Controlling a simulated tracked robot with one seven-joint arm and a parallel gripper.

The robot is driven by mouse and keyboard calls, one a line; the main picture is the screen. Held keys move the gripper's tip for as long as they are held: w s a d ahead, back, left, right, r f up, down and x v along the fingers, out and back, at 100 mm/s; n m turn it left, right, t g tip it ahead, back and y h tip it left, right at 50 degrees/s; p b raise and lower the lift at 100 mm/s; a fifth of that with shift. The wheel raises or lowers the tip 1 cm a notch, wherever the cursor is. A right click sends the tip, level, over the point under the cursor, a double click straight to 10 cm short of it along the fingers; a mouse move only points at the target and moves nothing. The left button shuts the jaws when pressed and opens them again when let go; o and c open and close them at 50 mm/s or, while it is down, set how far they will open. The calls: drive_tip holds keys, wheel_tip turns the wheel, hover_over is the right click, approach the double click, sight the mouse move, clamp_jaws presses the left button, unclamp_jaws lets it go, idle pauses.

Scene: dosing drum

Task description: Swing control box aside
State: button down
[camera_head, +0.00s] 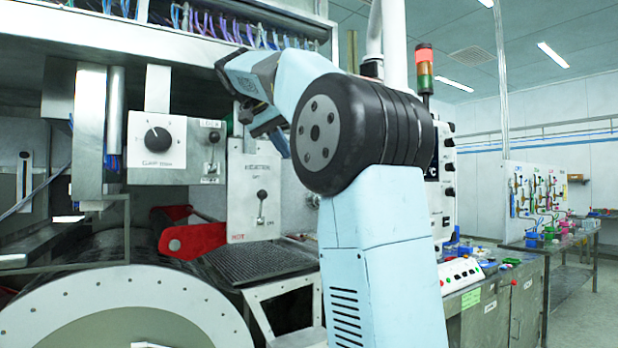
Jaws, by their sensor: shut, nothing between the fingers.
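A white control box (158,150) with a round black dial and a small toggle switch hangs from a flat strip in front of the drum machine, left of centre. A second white control box (444,185) with black knobs shows at the right, partly hidden behind my arm. I cannot tell which of the two the task names. My gripper (262,122) is small and dark, to the right of the dial box at about its height. It is shut and empty. Its fingertips are hard to make out, and I cannot tell whether it touches anything.
The large drum (130,310) fills the lower left. A red bracket (195,238) and a switch panel (254,195) are beside it. Cables run overhead. A red and green signal light (425,70) and a workbench (515,295) stand right. The far right floor is clear.

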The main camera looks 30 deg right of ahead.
drive_tip(key=s+d+f, duration=0.1)
drive_tip(key=d+f, duration=0.6)
drive_tip(key=d, duration=0.2)
drive_tip(key=shift+d+f, duration=0.2)
drive_tip(key=shift+f, duration=0.2)
drive_tip(key=shift+s, duration=0.1)
